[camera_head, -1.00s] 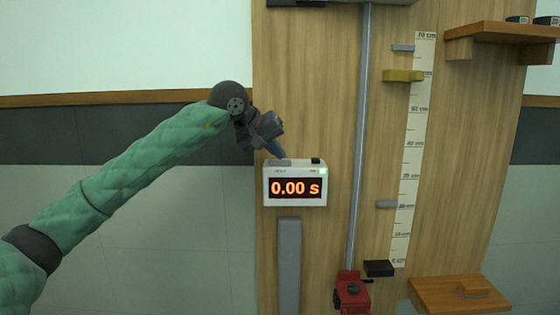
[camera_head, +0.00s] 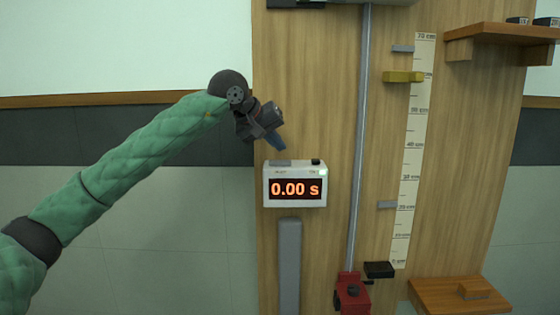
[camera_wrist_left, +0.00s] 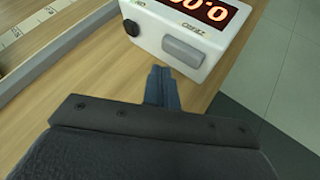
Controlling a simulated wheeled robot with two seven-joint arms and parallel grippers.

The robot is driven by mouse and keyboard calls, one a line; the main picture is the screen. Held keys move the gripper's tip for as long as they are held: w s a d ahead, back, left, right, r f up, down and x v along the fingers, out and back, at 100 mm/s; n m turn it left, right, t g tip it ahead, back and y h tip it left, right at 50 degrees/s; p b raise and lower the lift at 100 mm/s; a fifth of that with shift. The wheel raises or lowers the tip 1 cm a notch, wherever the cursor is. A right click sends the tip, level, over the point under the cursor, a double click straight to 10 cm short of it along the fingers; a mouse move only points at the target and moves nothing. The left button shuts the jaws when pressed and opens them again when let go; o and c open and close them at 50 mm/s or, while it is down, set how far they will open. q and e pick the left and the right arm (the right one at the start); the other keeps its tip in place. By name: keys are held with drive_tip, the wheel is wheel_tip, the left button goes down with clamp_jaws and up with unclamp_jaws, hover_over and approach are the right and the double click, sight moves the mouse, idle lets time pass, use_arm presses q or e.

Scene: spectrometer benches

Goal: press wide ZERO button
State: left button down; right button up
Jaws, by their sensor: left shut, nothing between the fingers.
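The white timer box (camera_head: 295,201) is fixed to the wooden board and its display reads 0.00 s. On its top face are a wide grey button (camera_head: 279,163) at the left and a small black button (camera_head: 315,161) at the right. The left wrist view shows the wide grey button (camera_wrist_left: 184,53) and the black button (camera_wrist_left: 132,28) too. My left gripper (camera_head: 276,144) is shut and empty, a little above the timer box and apart from the wide button. Its blue fingertips (camera_wrist_left: 161,75) point toward the box. My right gripper is not in view.
A vertical metal rod (camera_head: 359,130) stands right of the timer box, with a red clamp (camera_head: 351,293) at its foot. A scale strip (camera_head: 412,150) runs beside it. A grey bar (camera_head: 289,265) lies below the box. Wooden shelves are at the right.

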sight(277, 161)
use_arm(q)
drive_tip(key=shift+r+p, duration=0.35)
drive_tip(key=shift+r, duration=2.1)
